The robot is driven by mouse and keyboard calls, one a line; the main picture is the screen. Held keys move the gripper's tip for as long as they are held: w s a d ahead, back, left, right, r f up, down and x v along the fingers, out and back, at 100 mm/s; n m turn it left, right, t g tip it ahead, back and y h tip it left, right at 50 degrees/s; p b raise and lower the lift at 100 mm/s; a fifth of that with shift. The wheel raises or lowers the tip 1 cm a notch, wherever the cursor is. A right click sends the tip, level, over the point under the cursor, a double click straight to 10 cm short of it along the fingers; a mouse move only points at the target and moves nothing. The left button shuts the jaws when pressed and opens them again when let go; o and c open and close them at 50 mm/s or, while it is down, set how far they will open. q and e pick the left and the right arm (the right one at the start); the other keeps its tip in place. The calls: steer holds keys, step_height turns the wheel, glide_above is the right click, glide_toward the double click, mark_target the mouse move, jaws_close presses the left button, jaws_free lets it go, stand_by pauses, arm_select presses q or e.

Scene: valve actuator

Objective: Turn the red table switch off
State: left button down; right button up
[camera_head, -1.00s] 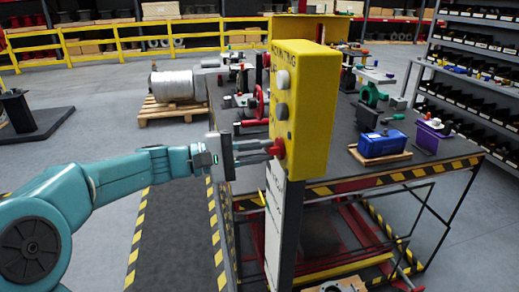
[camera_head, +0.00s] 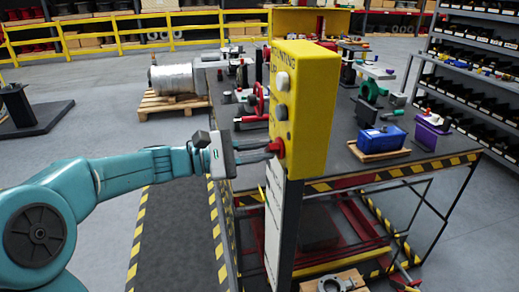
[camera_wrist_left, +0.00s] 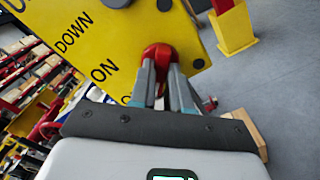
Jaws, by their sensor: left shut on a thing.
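The red switch (camera_head: 277,148) sits low on the left face of a yellow control box (camera_head: 308,100). My left gripper (camera_head: 268,149) reaches it from the left, with its fingers shut on the switch. In the left wrist view, the red switch (camera_wrist_left: 158,54) shows between the two fingertips (camera_wrist_left: 160,75), beside the printed word "ON". The wrist view looks tilted relative to the box lettering. The switch's exact setting cannot be told. My right gripper is not in view.
The yellow box stands on a post (camera_head: 285,230) at the corner of a dark workbench (camera_head: 340,160). A blue box (camera_head: 380,139) and a purple bin (camera_head: 430,133) stand on the bench. Yellow railing (camera_head: 130,40) runs behind.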

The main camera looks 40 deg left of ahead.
arm_select(q)
steer(key=c, duration=1.1)
jaws_free()
steer(key=b+v, duration=0.2)
steer(key=v, duration=1.4)
steer(key=shift+s+a, duration=0.1)
steer(key=shift+s, duration=0.1)
steer(key=shift+f, duration=0.1)
